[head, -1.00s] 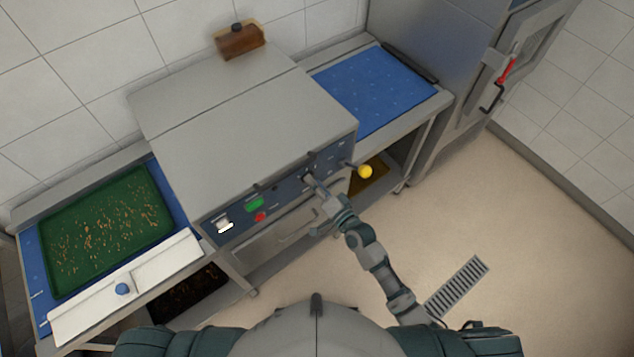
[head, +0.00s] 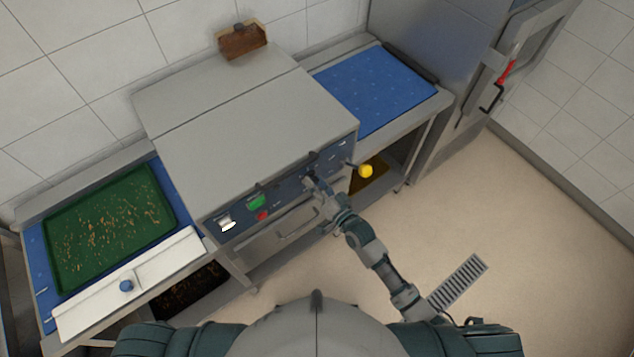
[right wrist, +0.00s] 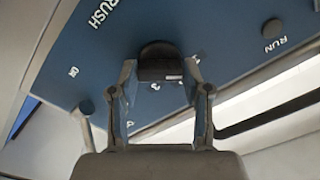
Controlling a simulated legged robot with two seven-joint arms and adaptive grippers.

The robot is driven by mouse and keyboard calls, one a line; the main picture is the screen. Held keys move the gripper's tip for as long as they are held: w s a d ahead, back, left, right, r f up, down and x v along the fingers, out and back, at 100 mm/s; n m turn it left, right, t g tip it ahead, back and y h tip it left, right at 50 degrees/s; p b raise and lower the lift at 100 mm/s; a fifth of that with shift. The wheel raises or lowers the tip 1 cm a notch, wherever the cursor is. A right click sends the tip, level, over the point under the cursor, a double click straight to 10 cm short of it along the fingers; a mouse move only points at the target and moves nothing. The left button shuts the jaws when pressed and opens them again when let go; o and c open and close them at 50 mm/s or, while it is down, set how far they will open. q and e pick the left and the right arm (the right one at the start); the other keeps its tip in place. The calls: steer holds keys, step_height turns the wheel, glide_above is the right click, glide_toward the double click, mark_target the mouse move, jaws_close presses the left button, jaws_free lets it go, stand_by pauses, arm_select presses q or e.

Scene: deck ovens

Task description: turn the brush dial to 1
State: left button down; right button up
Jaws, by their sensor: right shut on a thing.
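The brush dial (right wrist: 160,58) is a black knob on the blue control panel (right wrist: 225,35). In the right wrist view it lies between the fingers of my right gripper (right wrist: 160,75), which are shut on it from both sides. A pale mark shows on the dial's lower right edge. Part of a "BRUSH" label is at upper left, and small numerals show below the dial, partly hidden by the fingers. In the head view my right gripper (head: 312,184) is at the front of the grey machine and covers the dial. My left gripper is out of view.
A green tray (head: 110,228) lies on the left table.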

steer(key=shift+s+a+f, duration=0.1)
steer(key=shift+s+f, duration=0.1)
steer(key=shift+f, duration=0.3)
steer(key=o, duration=1)
steer(key=shift+c, duration=0.2)
steer(key=shift+o, duration=1)
steer(key=shift+w+r, duration=0.1)
steer(key=shift+w+a+r, duration=0.1)
steer(key=shift+w, duration=0.05)
steer(key=v, duration=1.2)
